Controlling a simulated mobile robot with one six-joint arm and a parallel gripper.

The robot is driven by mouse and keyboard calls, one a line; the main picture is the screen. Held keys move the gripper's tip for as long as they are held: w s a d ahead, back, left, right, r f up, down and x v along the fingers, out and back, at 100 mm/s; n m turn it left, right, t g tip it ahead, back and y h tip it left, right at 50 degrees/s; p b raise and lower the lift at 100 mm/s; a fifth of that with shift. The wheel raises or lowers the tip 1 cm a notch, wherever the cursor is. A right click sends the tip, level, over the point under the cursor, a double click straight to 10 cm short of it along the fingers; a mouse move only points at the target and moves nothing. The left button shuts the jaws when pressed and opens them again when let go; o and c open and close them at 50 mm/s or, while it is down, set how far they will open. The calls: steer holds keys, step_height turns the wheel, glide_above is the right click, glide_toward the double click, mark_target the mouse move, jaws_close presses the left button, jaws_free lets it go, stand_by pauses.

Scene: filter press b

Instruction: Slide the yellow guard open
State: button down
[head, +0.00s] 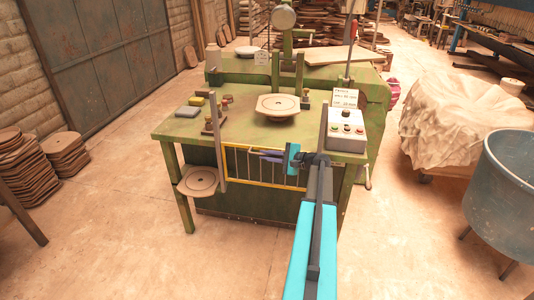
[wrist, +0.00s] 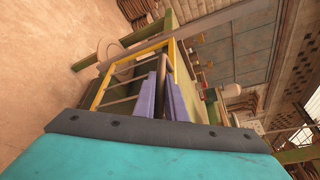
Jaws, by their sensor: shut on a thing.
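The yellow guard (head: 262,184) is a barred frame at the front of the green press table, below the tabletop and between two upright grey posts. In the wrist view the yellow frame (wrist: 127,57) runs diagonally from upper right to lower left. My gripper (head: 262,154), with purple fingers, is at the guard's upper part in the head view. In the wrist view my gripper (wrist: 163,78) is shut at a bar of the guard between its fingertips. The exact contact is small and partly hidden by the fingers.
A round disc (head: 198,181) sits low at the left. A blue tub (head: 510,185) stands at right. Floor is clear at front left.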

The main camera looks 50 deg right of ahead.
steer(key=shift+f, duration=0.45)
steer(key=c, duration=1.8)
jaws_free()
steer(key=shift+s+r, duration=0.1)
steer(key=b+v, duration=0.1)
steer(key=v, duration=1.2)
steer(key=shift+s+r+b, duration=0.1)
steer(key=shift+s+b, duration=0.2)
steer(key=shift+b, duration=0.1)
